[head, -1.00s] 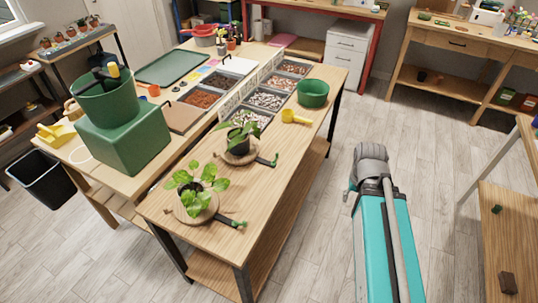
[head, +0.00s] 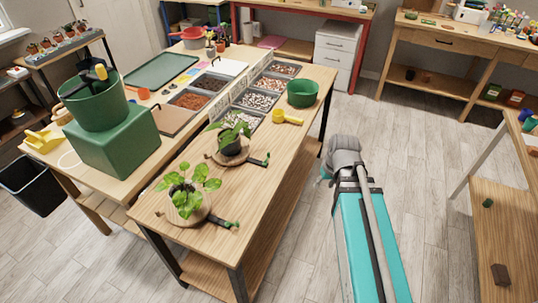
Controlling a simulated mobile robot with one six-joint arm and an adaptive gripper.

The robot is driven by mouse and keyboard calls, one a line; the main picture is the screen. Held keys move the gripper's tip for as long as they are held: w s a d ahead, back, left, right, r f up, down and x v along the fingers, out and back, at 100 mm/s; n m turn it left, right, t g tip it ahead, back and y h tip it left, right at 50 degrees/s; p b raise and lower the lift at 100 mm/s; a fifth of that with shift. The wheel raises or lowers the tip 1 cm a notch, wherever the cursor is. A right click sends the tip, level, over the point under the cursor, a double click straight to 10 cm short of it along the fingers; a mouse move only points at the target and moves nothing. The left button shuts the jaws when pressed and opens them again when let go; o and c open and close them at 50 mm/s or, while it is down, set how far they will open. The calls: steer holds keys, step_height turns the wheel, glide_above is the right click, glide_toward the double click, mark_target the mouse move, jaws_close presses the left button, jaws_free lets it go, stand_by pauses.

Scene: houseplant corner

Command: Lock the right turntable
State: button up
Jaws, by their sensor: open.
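Two round wooden turntables lie on the front wooden table, each under a leafy plant in a dark pot. The farther turntable (head: 218,158) is more to the right in the head view. The nearer turntable (head: 168,214) is to its lower left. A similar lever (head: 222,222) sticks out from the nearer one. I cannot tell whether either is locked. My teal arm is over the floor right of the table. My gripper is hidden beyond its grey joint.
A yellow scoop (head: 287,118) and a green bowl (head: 302,94) stand farther back on the same table, near trays of pebbles and soil. A green planter box (head: 115,143) is at the left. Open floor lies right of the table; a wooden shelf (head: 500,235) stands at the far right.

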mark_target(269, 153)
steer(key=w+a+r+n+t+y+b, duration=0.1)
steer(key=w+a+n+t+y+b, duration=0.2)
steer(key=w+a+n, duration=0.4)
steer(key=w+a+t+y, duration=0.1)
steer(key=w+a+y, duration=0.1)
steer(key=w+a, duration=0.3)
steer(key=shift+w+a+t+b, duration=0.2)
steer(key=shift+w+t+b, duration=0.1)
steer(key=shift+w, duration=1.2)
steer(key=shift+b+x, duration=4.9)
steer(key=shift+x, duration=1.95)
steer(key=shift+a+r, duration=0.15)
jaws_close()
